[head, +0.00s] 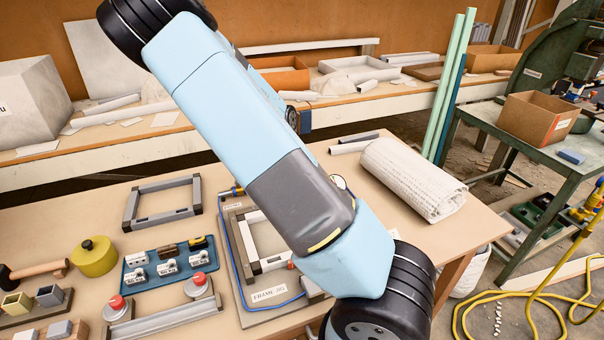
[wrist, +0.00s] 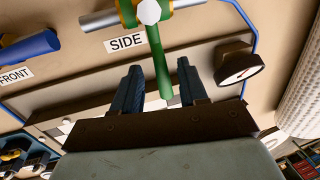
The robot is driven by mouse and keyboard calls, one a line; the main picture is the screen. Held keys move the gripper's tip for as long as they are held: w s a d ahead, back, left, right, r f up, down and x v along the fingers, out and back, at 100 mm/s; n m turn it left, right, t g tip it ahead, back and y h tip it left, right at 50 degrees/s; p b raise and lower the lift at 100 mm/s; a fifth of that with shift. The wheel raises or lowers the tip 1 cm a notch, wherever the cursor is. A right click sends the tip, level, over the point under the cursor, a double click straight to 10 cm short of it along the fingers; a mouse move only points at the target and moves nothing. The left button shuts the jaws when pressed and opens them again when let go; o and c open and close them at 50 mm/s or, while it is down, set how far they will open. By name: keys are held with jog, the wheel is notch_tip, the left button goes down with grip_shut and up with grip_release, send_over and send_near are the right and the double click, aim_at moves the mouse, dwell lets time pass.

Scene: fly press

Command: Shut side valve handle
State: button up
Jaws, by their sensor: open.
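The side valve (wrist: 148,12) is at the top of the wrist view, with a silver pipe (wrist: 98,22) on its left and a "SIDE" label (wrist: 126,42) beside it. Its green handle (wrist: 158,62) points down the picture, across the line of the pipe. My gripper (wrist: 161,66) is open, its two dark fingers on either side of the handle's lower part. A gap shows on both sides; I cannot tell the depth between fingers and handle. In the head view my arm hides the gripper and the side valve.
A pressure gauge (wrist: 240,66) is close to the right finger. A blue handle (wrist: 30,46) with a "FRONT" label (wrist: 14,76) lies left. The frame jig (head: 262,318) is on the table, with a blue hose along it. A white roll (head: 412,178) lies right of my arm.

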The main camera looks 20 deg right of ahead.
jog(key=shift+r, duration=0.1)
notch_tip(320, 180, up, 13)
jog(key=a, duration=0.2)
jog(key=shift+a, duration=0.3)
jog(key=shift+r, duration=0.1)
dwell(0.4)
